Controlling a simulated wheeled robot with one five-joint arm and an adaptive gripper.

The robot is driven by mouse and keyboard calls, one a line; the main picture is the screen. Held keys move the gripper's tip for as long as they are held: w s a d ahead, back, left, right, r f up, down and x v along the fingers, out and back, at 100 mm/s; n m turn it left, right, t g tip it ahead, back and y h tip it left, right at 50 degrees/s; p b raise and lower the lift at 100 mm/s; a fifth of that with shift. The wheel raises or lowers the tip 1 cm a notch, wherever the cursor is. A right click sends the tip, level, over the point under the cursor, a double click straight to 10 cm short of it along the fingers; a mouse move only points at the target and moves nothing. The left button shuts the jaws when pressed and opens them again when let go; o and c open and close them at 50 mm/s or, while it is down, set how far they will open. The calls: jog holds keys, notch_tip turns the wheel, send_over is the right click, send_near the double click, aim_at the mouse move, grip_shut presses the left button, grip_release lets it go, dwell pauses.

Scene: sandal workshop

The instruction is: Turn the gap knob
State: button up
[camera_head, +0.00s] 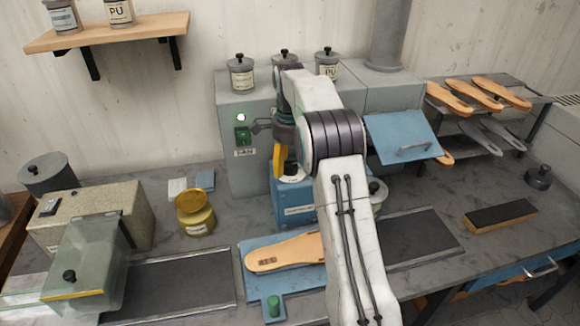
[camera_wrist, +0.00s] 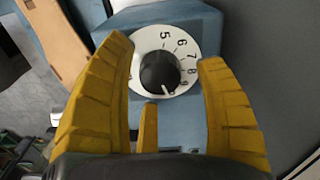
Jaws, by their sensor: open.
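The gap knob (camera_wrist: 160,70) is a black round knob on a white dial (camera_wrist: 187,45) numbered 5 to 9, on top of a blue machine housing (camera_head: 293,214). A white mark on the knob's edge points toward the bottom of the wrist view, near the 9. My gripper (camera_wrist: 165,55) is open, with yellow fingers on the left and right of the knob and a third finger below it. I see gaps between the fingers and the knob; how high they are above it I cannot tell. In the head view, my gripper (camera_head: 283,160) is above the dial, partly hiding it.
A tan sole (camera_head: 280,254) lies on a blue plate in front of the housing. A yellow tin (camera_head: 195,212) stands to the left. A grey cabinet (camera_head: 240,170) with a green light is behind, and a blue hinged cover (camera_head: 402,137) is at right.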

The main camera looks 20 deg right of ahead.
jog(key=shift+f, duration=0.4)
jog(key=shift+c, duration=0.2)
jog(key=c, duration=1.2)
